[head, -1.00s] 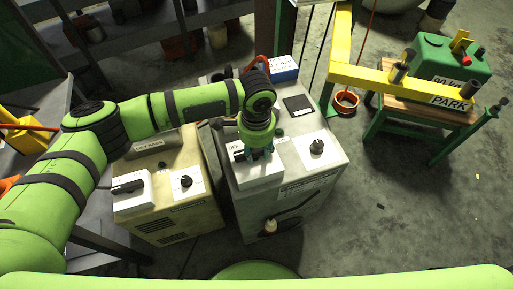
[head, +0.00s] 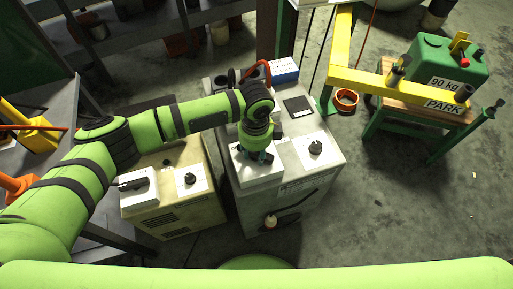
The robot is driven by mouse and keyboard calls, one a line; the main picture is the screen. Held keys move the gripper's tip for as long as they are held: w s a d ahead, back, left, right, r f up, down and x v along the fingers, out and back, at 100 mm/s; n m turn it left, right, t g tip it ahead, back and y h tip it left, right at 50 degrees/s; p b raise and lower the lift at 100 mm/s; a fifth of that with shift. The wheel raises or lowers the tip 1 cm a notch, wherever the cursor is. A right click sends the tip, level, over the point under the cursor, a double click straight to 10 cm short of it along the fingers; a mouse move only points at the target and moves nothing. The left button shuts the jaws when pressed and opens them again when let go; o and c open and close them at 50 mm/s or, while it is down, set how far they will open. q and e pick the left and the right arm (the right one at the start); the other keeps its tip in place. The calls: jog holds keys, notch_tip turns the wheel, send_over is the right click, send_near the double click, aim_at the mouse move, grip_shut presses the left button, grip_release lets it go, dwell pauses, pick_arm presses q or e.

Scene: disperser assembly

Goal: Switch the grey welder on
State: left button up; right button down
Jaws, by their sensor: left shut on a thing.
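The grey welder (head: 300,200) stands in the middle of the head view. On its top is a white switch box (head: 254,178), and to the right of that a white plate with a black round knob (head: 315,147). My left gripper (head: 257,158) points down over the switch box and is shut on the switch lever there. The fingers and wrist hide most of the lever, so its position cannot be read. My right gripper is not in view.
A beige welder (head: 170,215) with its own lever switch (head: 135,185) and knob stands close on the left. A red cable and a blue-white box (head: 284,70) are at the grey welder's back. A yellow crane beam (head: 400,88) and a green 90 kg weight (head: 445,62) are at right.

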aim_at(254, 153)
pick_arm(q)
jog(key=m, duration=0.4)
jog(key=shift+a+m, duration=0.15)
jog(key=shift+m, duration=0.15)
jog(key=m, duration=0.4)
jog(key=shift+w+a, duration=0.15)
dwell(0.3)
jog(key=o, duration=1.2)
jog(key=shift+c, duration=0.2)
notch_tip(254, 153, up, 12)
